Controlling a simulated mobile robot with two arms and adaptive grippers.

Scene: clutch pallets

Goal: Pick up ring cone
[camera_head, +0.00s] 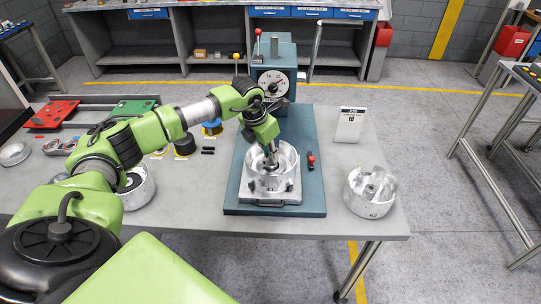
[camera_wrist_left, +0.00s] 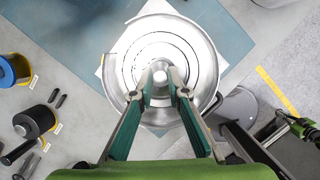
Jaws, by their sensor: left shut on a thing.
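My left gripper (camera_head: 270,158) reaches down from above into a round silver metal drum (camera_head: 294,170), which stands on a blue base plate (camera_head: 307,199). In the left wrist view the two fingers (camera_wrist_left: 161,78) are closed around a small shiny metal piece (camera_wrist_left: 160,72) at the centre of the drum (camera_wrist_left: 209,60). This piece appears to be the ring cone. The fingers and arm partly hide it, and I cannot tell whether it is lifted clear of the drum. My right gripper does not show.
A grey-blue press (camera_head: 275,78) stands behind the drum. A silver housing (camera_head: 369,195) is at the table's right end, near a white sign (camera_head: 350,124). Red (camera_head: 50,115) and green (camera_head: 133,108) trays are at far left.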

